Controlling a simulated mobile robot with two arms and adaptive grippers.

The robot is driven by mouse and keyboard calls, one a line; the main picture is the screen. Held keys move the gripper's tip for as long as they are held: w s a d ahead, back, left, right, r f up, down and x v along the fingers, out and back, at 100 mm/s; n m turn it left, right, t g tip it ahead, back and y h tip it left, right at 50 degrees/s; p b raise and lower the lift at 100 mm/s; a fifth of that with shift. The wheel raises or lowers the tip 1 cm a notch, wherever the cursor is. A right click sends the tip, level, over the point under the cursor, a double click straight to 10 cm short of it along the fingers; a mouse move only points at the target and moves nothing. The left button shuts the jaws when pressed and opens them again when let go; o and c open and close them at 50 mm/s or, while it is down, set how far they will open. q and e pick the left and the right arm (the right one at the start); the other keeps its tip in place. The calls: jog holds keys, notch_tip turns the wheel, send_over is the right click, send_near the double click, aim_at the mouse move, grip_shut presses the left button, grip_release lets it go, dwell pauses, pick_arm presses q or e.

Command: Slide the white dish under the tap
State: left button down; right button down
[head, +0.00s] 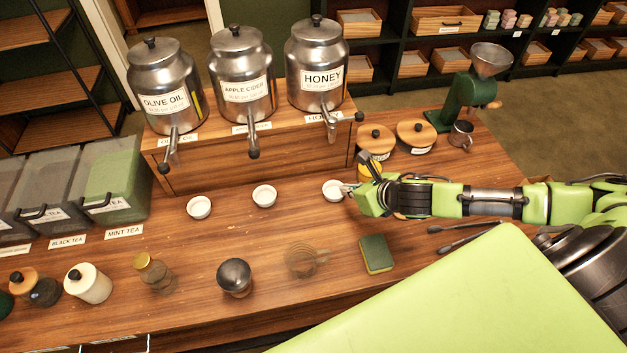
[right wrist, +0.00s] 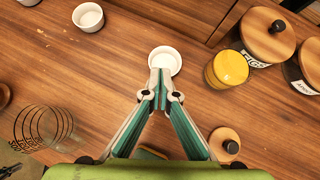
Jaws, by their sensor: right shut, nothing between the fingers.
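Three small white dishes stand in a row on the wooden counter, in front of the three steel dispensers. The right dish (head: 332,190) is in front of the honey dispenser (head: 318,62) and its tap (head: 332,122). The middle dish (head: 264,195) and left dish (head: 199,207) stand further left. My right gripper (head: 350,189) is shut and empty, low beside the right dish. In the right wrist view its joined fingertips (right wrist: 160,76) overlap the near rim of that dish (right wrist: 165,55); I cannot tell whether they touch. My left gripper is not in view.
A yellow-lidded jar (right wrist: 229,70) and wood-lidded jars (head: 416,138) stand beyond my right gripper. A glass mug (head: 303,262), a sponge (head: 376,253) and tongs (head: 462,238) lie nearer. The wooden dispenser stand (head: 250,160) rises behind the dishes.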

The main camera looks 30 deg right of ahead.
aim_at(326, 188)
jog(key=p+x, duration=0.1)
jog(key=x, duration=0.7)
jog(key=shift+f, duration=0.15)
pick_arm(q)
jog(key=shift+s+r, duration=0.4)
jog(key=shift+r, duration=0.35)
pick_arm(e)
jog(key=shift+w+f, duration=0.45)
jog(key=shift+f, duration=0.05)
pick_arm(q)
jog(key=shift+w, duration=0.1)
pick_arm(e)
jog(key=shift+w+a, duration=0.15)
jog(key=shift+w, duration=0.65)
jog(key=shift+w+a, duration=0.15)
jog(key=shift+w, duration=0.7)
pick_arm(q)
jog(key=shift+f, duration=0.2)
pick_arm(e)
jog(key=shift+s, duration=0.1)
